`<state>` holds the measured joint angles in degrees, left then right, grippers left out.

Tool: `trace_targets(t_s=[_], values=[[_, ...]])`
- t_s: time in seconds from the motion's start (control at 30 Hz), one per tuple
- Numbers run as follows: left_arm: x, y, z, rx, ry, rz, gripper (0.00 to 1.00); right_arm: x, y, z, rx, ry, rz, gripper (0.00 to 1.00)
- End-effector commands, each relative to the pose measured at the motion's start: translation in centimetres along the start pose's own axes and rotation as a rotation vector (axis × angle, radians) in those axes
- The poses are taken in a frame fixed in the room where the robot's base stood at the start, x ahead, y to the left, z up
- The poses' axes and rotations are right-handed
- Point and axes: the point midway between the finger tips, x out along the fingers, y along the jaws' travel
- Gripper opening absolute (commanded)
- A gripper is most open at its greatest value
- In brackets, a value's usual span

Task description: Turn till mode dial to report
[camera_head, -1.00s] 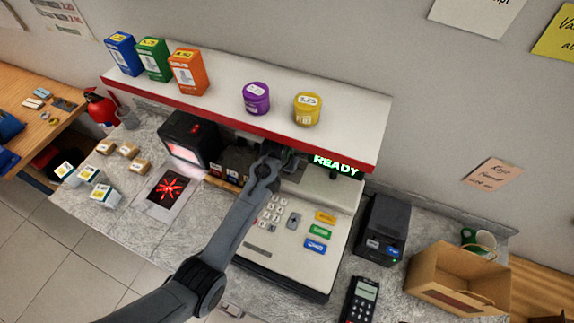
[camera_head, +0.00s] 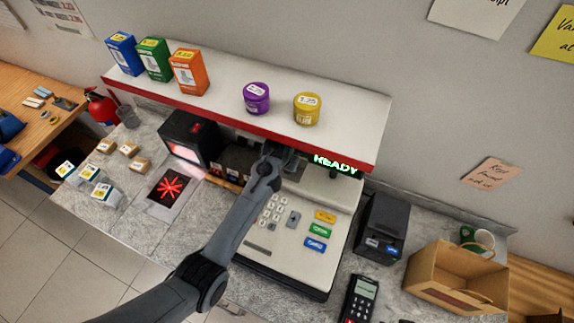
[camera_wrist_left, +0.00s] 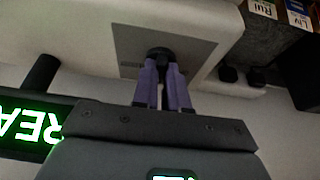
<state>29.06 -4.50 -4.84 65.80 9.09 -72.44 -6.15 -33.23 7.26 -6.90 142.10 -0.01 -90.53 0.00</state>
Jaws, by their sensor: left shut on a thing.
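The till (camera_head: 290,240) stands on the counter under the red-edged shelf, with number keys and yellow, green and blue buttons. Its green display (camera_head: 336,164) reads READY; part of it also shows upside down in the left wrist view (camera_wrist_left: 30,132). The dark mode dial (camera_wrist_left: 160,54) sits on a grey plate (camera_wrist_left: 195,45) on the till in the left wrist view. My left gripper (camera_wrist_left: 163,70) is shut on the dial, its two purple fingers on either side. In the head view my left gripper (camera_head: 280,153) is mostly hidden by its arm and the shelf. The dial's markings are not readable. My right gripper is not in view.
The shelf (camera_head: 340,140) with boxes and tins overhangs the till closely. A scanner (camera_head: 190,138) stands left of it, a black printer (camera_head: 382,227), card terminal (camera_head: 360,299) and cardboard box (camera_head: 455,280) to the right.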

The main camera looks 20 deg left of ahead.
Motion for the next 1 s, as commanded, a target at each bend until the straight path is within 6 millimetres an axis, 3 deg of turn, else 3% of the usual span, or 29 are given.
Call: trace_targets(t_s=[0.47, 1.0], values=[[-0.2, -0.2, -0.1, 0.131, -0.001, 0.056, 0.00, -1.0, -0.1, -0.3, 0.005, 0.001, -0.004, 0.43], [0.0, -0.8, -0.3, 0.584, 0.000, 0.243, 0.00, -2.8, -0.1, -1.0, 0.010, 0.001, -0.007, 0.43]])
